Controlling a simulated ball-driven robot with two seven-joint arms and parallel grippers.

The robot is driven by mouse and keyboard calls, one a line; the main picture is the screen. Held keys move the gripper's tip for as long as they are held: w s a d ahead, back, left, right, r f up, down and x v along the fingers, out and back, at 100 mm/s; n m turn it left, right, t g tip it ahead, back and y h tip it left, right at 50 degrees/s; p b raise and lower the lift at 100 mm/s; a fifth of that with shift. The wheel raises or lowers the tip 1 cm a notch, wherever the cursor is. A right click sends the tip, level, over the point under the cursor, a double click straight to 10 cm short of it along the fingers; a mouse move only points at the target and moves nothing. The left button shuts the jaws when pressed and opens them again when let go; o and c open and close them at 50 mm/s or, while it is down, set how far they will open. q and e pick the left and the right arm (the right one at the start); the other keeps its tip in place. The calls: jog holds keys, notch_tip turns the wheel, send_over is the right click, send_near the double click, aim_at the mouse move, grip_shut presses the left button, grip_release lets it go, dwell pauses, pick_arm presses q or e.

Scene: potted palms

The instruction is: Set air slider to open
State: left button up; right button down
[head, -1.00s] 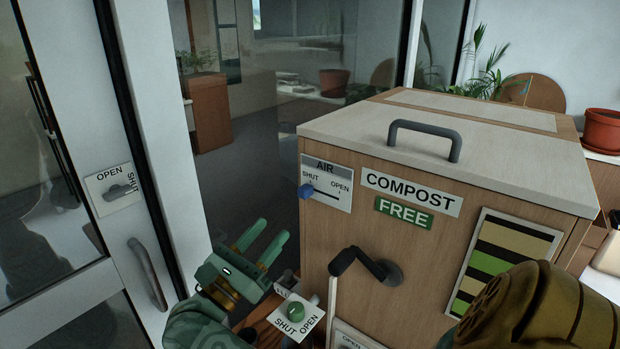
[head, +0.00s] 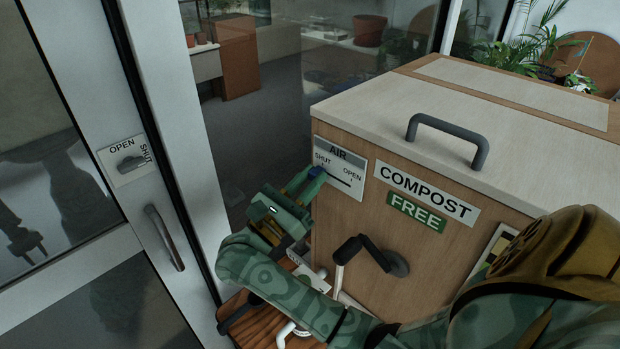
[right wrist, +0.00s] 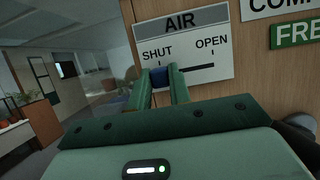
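The AIR panel (head: 340,168) is a white plate with a grey header on the front of the wooden compost box. Its slot runs from SHUT on the left to OPEN on the right. The blue slider knob (right wrist: 160,77) is at the SHUT end in the right wrist view. My right gripper (head: 308,180) reaches the panel from the lower left in the head view. Its two green fingers (right wrist: 162,82) stand on either side of the knob and appear closed on it. They largely hide the knob in the head view. My left gripper is not in view.
The compost box (head: 430,150) has a grey lid handle (head: 447,137) and a dark crank (head: 375,258) below the panel. A glazed door with a handle (head: 164,238) and an OPEN/SHUT latch plate (head: 127,160) stands at left. Potted plants are behind.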

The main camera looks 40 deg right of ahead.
aim_at(354, 183)
jog(key=s, duration=0.5)
jog(key=s+p, duration=0.1)
jog(key=s, duration=0.1)
jog(key=shift+s+d, duration=0.2)
jog(key=shift+d, duration=0.1)
jog(key=shift+w+f, duration=0.1)
jog(key=shift+w, duration=0.05)
jog(key=c, duration=1.3)
grip_release()
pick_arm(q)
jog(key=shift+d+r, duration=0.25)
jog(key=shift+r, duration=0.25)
pick_arm(e)
jog(key=shift+s, duration=0.25)
